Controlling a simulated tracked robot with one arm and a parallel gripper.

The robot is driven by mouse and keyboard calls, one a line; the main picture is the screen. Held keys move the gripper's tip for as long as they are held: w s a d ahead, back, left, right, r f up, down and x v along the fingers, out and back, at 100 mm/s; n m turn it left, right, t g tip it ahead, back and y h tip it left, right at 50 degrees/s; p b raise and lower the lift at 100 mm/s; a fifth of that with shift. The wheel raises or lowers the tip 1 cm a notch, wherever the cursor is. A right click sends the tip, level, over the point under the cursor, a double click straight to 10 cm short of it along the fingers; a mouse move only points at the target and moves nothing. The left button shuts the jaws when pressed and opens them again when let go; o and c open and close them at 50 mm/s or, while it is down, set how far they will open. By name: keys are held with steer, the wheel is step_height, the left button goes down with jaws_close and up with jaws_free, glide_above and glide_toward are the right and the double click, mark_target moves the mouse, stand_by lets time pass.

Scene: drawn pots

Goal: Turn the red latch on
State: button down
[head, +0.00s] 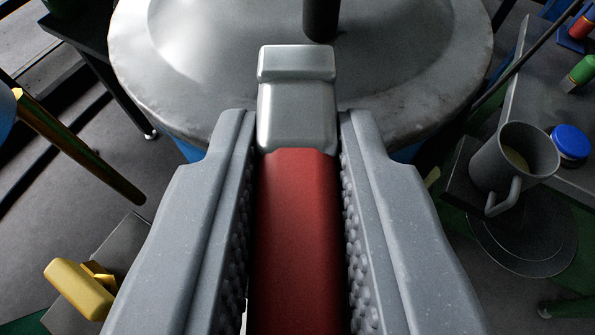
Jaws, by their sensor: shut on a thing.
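The red latch (296,235) has a red handle with a grey metal end piece (297,100) at its far end. It runs straight ahead through the middle of the view. My gripper (296,135) has its two grey fingers on either side of the red handle and is shut on it. The metal end piece sticks out past the fingertips. The near end of the handle runs out of the bottom of the view. What the latch is fixed to is hidden.
A large round grey metal lid or drum top (420,60) fills the area ahead, with a dark post (320,18) on it. At right are a grey mug (513,160) and a blue-capped jar (569,142). A yellow object (78,288) lies at lower left.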

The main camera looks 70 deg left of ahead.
steer(key=shift+a, duration=0.2)
steer(key=c, duration=1.3)
jaws_free()
steer(key=shift+d, duration=0.15)
steer(key=shift+s+d+r, duration=0.1)
steer(key=shift+d+r, duration=0.05)
steer(key=shift+d, duration=0.15)
steer(key=b+v, duration=0.2)
steer(key=v, duration=1.1)
steer(key=shift+a+r, duration=0.1)
